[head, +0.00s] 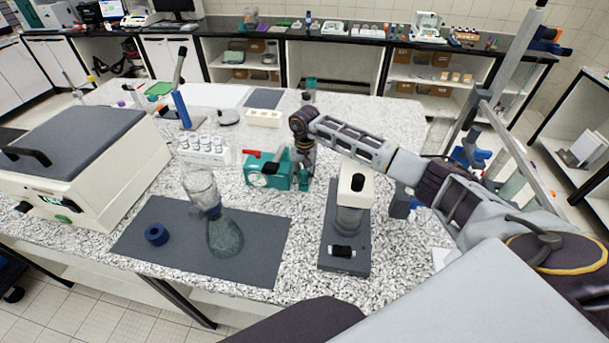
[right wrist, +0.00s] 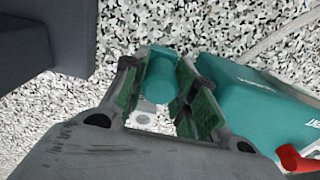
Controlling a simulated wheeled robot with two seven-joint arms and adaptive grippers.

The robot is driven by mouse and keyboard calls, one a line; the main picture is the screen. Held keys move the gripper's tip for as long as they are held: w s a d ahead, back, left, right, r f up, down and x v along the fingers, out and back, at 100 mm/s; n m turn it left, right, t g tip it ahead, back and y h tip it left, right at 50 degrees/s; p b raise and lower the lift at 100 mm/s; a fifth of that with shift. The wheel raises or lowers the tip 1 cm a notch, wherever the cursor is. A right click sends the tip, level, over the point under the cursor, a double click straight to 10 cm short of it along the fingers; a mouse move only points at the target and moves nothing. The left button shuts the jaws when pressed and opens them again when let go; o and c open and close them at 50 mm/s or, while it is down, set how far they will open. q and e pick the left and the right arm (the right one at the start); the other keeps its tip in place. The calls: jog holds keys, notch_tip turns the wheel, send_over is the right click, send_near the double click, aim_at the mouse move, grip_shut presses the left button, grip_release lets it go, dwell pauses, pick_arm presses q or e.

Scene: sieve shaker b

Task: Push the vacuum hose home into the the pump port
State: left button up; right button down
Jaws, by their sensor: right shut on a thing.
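The teal pump (head: 268,172) stands on the speckled bench, with a red knob at its top left in the head view. It also shows at the right of the right wrist view (right wrist: 255,105). My right gripper (head: 306,160) is down at the pump's right side. In the right wrist view my fingers (right wrist: 165,100) are shut around a teal cylindrical piece (right wrist: 160,88), beside the pump body. I cannot tell whether this piece is the hose end or part of the pump. A thin pale hose or cord (right wrist: 272,38) runs past the pump. The port cannot be made out.
A dark mat (head: 150,220) at front left holds a glass flask with funnel (head: 222,235) and a blue ring (head: 157,234). A white-topped device on a dark base (head: 345,260) stands right of the mat. A white rack (head: 203,152) and a large cream box (head: 110,165) stand left.

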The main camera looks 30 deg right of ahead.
jog(key=shift+f+b, duration=0.3)
dwell(0.4)
jog(key=c, duration=1.1)
grip_release()
jog(key=shift+o, duration=0.2)
jog(key=shift+r, duration=3.75)
jog(key=shift+s+a, duration=0.1)
jog(key=shift+s, duration=0.05)
